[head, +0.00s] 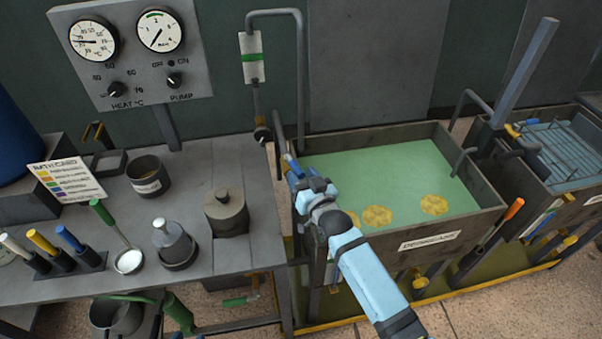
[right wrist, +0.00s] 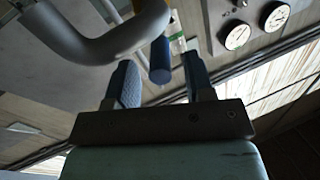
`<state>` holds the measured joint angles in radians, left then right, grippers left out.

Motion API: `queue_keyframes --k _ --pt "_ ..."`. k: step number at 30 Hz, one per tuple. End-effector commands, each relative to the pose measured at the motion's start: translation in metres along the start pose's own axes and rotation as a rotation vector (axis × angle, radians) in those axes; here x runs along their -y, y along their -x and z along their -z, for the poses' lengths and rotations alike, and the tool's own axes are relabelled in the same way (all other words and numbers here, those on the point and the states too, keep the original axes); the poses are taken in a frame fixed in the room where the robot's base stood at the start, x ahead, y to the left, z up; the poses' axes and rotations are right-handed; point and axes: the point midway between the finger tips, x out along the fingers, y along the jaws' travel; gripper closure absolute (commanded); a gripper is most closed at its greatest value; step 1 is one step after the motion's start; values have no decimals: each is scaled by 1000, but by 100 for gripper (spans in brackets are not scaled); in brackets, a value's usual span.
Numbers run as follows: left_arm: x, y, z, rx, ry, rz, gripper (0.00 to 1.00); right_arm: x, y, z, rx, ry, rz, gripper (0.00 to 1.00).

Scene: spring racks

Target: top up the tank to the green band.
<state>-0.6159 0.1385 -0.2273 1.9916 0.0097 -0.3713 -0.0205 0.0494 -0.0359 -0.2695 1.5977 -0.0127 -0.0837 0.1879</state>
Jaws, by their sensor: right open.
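The tank (head: 493,206) is an open dark box with a "DEGREASE" label. It holds pale green liquid (head: 400,160), with several yellow patches near its front. A green band (head: 252,57) crosses a white plate on the wall pipe to the tank's left. My right gripper (head: 293,168) is over the tank's left edge, beside the curved fill pipe (head: 301,75). In the right wrist view its fingers (right wrist: 160,80) are open, with a blue cylindrical handle (right wrist: 160,60) showing between them; I cannot tell whether they touch it. My left gripper is out of view.
A grey bent pipe (right wrist: 120,40) passes close to the fingers in the right wrist view. The bench (head: 110,255) at left holds a card, pots, a ladle and coloured-handled tools. A gauge panel (head: 131,50) stands behind it. Another tank with a rack (head: 565,150) is at right.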

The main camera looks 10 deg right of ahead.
Motion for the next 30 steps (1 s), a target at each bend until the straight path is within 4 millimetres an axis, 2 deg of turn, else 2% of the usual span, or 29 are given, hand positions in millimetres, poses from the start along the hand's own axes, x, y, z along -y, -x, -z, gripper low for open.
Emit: queue_keyframes --k 4,11,12,18,30 --pt "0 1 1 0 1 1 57 0 -8 0 0 0 0 52" --pt "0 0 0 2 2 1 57 0 -8 0 0 0 0 52" --pt "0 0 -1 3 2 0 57 0 -8 0 0 0 0 54" --pt "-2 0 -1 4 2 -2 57 0 -8 0 0 0 0 100" --pt "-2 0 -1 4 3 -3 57 -6 -6 0 6 6 26 100"
